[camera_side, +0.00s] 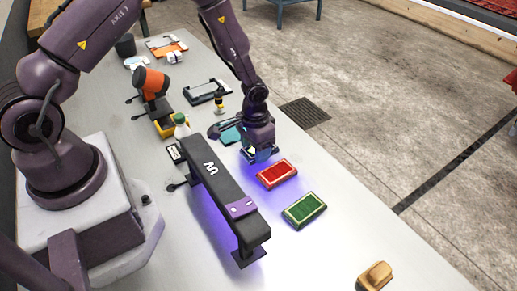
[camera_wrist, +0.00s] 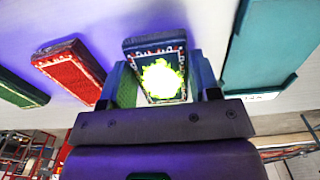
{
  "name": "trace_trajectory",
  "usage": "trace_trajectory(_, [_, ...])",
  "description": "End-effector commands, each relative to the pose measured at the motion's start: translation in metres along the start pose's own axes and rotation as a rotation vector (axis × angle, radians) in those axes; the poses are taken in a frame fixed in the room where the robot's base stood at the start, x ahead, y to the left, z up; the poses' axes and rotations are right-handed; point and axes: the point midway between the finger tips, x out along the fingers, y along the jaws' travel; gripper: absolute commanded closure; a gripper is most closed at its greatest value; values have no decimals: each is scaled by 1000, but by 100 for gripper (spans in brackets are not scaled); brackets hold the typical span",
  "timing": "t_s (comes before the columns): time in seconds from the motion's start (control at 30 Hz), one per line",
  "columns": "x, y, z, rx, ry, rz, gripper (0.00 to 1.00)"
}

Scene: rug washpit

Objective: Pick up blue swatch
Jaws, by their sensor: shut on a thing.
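The blue swatch (camera_wrist: 140,48) is a small dark blue rug sample with a patterned red and white border; a bright yellow-green patch covers its middle. In the wrist view it sits between the fingers of my gripper (camera_wrist: 158,84), which is shut on it. In the side view my gripper (camera_side: 259,149) points down just above the bench, beyond the red swatch (camera_side: 277,173), and mostly hides the blue one. I cannot tell whether the blue swatch is clear of the bench. The red swatch (camera_wrist: 70,72) and green swatch (camera_wrist: 18,90) lie to its left in the wrist view.
A black UV lamp bar (camera_side: 222,190) stands left of my gripper and casts violet light. A teal flat object (camera_wrist: 268,45) is close on the right. The bench's front is mostly clear.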

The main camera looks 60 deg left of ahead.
Motion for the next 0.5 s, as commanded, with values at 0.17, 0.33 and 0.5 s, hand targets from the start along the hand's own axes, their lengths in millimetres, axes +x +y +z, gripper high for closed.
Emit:
trace_trajectory(0.17, [-10,0,-1,-1,4,0,67])
trace_trajectory(0.33, [-43,0,-1,-1,6,0,67])
trace_trajectory(0.5, [-76,0,-1,0,5,0,67])
